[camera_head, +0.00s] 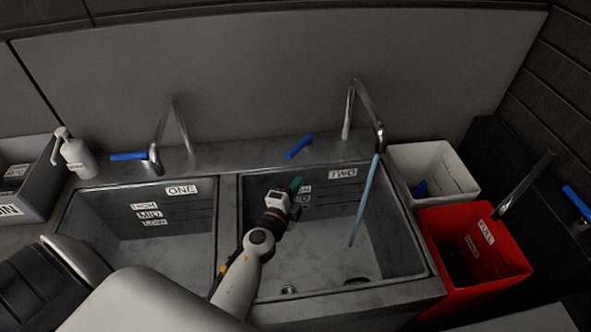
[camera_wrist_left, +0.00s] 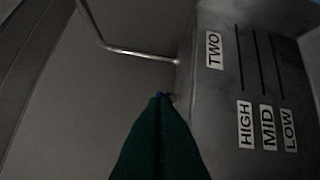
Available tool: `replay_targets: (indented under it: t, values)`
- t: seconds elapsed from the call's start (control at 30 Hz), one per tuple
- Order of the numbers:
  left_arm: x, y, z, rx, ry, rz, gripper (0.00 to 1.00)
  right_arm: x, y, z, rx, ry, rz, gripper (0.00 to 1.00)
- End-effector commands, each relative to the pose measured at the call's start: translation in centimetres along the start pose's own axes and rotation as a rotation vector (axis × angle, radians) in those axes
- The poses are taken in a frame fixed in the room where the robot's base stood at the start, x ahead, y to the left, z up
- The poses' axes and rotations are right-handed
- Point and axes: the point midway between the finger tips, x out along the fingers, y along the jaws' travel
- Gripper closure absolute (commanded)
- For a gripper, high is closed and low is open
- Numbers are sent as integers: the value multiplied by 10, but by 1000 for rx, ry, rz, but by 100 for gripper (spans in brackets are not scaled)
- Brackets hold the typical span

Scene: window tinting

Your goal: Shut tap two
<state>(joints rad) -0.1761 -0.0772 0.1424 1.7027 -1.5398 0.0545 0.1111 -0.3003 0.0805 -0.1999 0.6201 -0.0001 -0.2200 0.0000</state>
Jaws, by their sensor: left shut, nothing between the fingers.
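Tap two has a chrome spout (camera_head: 380,128) over the right basin (camera_head: 400,285), which bears the label TWO. A blue stream of water (camera_head: 364,200) runs from the spout into this basin. The blue handle (camera_head: 299,147) of tap two sits on the rim behind the basin, tilted up to the right. My left gripper (camera_head: 296,186) is over the basin, in front of the handle and apart from it. Its green fingers are shut and empty. In the left wrist view the green fingers (camera_wrist_left: 158,115) point at a small blue bit, mostly hidden behind their tips.
The left basin (camera_head: 135,245), labelled ONE, has its own tap with a blue handle (camera_head: 128,156). A pump bottle (camera_head: 75,155) stands at left. A white bin (camera_head: 455,165) and a red bin (camera_head: 500,270) stand to the right. A grey back panel rises behind.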

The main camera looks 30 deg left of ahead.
Motion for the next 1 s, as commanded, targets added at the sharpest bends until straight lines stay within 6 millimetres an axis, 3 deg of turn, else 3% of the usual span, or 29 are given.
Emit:
replay_targets:
  t: [0.43,0.7,1.0]
  values:
    - [92,0,0,3,-1,3,100,10,0,-1,0,0,0,64]
    - [98,0,-35,6,-1,1,100,18,1,-1,0,0,0,64]
    - [99,1,-40,4,0,2,100,19,1,-1,0,0,1,64]
